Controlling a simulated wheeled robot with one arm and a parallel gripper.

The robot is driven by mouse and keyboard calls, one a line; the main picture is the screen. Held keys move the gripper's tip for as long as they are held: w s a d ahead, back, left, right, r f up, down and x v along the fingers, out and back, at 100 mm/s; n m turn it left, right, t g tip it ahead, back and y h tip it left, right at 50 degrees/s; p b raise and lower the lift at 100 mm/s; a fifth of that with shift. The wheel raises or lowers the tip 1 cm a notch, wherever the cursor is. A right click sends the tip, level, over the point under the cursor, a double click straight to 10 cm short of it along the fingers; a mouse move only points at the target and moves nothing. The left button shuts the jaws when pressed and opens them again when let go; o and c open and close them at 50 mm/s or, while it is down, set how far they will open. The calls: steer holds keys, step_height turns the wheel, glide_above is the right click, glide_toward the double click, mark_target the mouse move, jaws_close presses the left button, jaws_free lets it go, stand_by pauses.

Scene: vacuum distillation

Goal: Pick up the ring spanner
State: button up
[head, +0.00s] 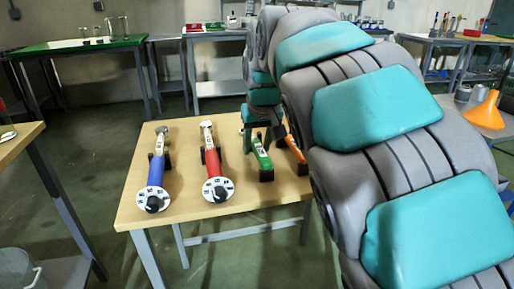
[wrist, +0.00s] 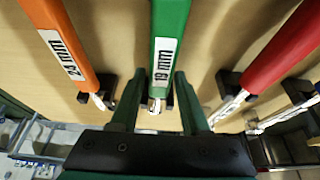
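A green-handled tool (wrist: 167,40) marked 19 mm lies on the wooden table (head: 186,226); it is likely the ring spanner, but its working end is hidden, so I cannot be sure. It also shows in the head view (head: 261,154). An orange-handled tool (wrist: 62,40) with a size label lies left of it in the wrist view, and it shows partly behind my arm in the head view (head: 294,148). My gripper (wrist: 157,82) is open, with one finger on each side of the green tool's near end. I see gaps beside it, so it is not gripped.
A red-handled tool (wrist: 280,50) lies right of the green one in the wrist view. A blue-handled tool (head: 156,172) lies at the table's left. Dark supports hold the tools. Another table (head: 15,148) stands at the left; benches line the back. The floor around is mostly clear.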

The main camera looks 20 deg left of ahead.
jaws_close()
stand_by(1.0)
